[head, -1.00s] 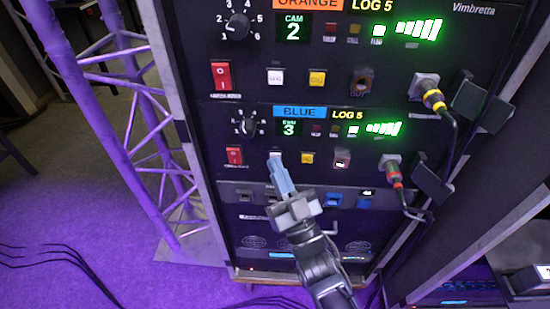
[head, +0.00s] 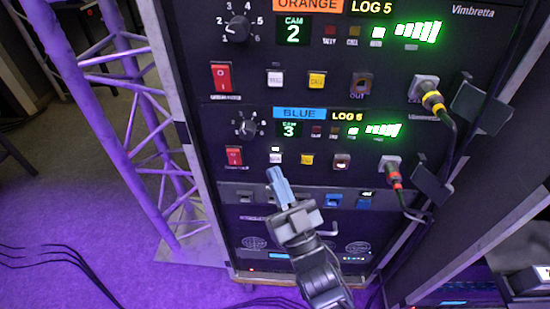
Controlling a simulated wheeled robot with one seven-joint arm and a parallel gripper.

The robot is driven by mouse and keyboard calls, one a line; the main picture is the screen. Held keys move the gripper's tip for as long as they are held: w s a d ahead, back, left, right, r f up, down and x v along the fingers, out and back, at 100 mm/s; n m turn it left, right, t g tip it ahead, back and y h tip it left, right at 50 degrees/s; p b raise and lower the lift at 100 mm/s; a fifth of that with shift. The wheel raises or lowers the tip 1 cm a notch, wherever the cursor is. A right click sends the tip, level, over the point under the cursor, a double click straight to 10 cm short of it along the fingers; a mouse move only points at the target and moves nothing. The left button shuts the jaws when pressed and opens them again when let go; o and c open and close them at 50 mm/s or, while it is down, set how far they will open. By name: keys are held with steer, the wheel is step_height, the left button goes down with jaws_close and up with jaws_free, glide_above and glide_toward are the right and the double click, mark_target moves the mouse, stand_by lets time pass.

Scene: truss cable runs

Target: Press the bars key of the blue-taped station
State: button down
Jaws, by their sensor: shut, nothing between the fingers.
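The blue-taped station (head: 380,148) is the lower panel of the rack, with a blue label (head: 299,113) reading BLUE. The similar white key (head: 275,77) on the orange station above seems to read BARS. My gripper (head: 275,172) is shut and empty. Its tip is just below the blue station's white key in the picture, apart from it.
Beside the white key are a red rocker switch (head: 234,156), a yellow key (head: 307,160) and a red-banded cable plug (head: 392,172). A panel with blue connectors (head: 332,200) lies below. A purple-lit truss (head: 105,120) stands left of the rack.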

steer(key=s, duration=0.5)
steer(key=shift+p, duration=0.35)
